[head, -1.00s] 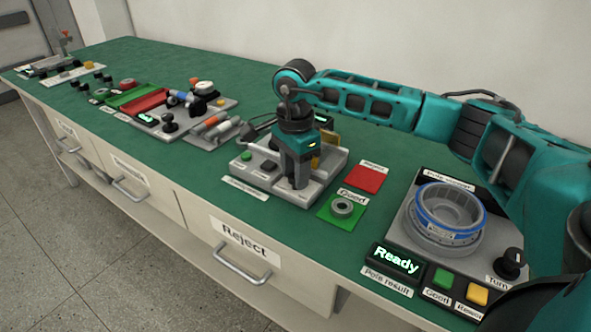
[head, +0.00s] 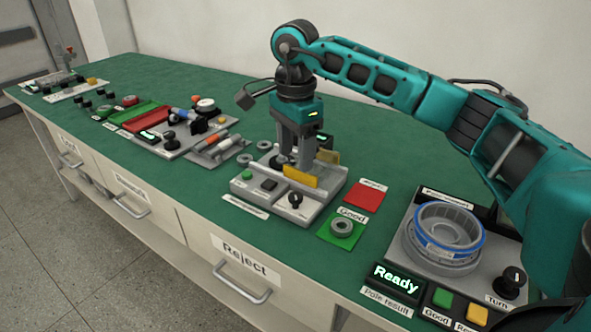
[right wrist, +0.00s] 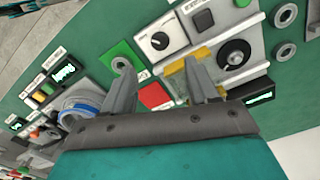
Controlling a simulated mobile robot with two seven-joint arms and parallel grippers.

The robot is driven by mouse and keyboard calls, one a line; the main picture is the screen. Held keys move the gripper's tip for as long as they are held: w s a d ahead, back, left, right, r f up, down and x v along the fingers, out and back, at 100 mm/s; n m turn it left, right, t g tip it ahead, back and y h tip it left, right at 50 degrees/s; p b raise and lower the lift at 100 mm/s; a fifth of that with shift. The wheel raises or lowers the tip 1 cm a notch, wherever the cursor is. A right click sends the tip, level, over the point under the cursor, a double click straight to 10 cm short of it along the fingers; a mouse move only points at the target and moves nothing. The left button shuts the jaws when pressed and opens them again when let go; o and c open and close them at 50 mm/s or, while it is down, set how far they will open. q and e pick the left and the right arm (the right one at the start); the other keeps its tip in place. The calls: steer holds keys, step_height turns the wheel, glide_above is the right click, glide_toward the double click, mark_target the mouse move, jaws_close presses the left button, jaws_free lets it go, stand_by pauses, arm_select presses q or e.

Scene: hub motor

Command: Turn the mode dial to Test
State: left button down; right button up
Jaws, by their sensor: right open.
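A black dial with a light pointer line (head: 295,201) stands at the front of a grey panel (head: 270,205), presumably the mode dial. Its markings are too small to read in the head view. In the right wrist view, the dial (right wrist: 160,41) sits on a white plate, its pointer slanting. My right gripper (head: 297,163) points down above the panel, behind the dial and apart from it. It is open and empty; its spread fingers (right wrist: 160,66) also show in the right wrist view. My left gripper is out of view.
The panel also has a green button (head: 247,175), a black button (head: 269,184), yellow blocks (head: 302,177) and a larger round black part (right wrist: 234,53). A red pad (head: 366,196) and a green pad with a ring lie to the right, then the pole station with its screen (head: 396,277) reading Ready.

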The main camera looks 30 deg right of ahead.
step_height(320, 180, up, 3)
steer(key=shift+f, duration=0.1)
stand_by(0.6)
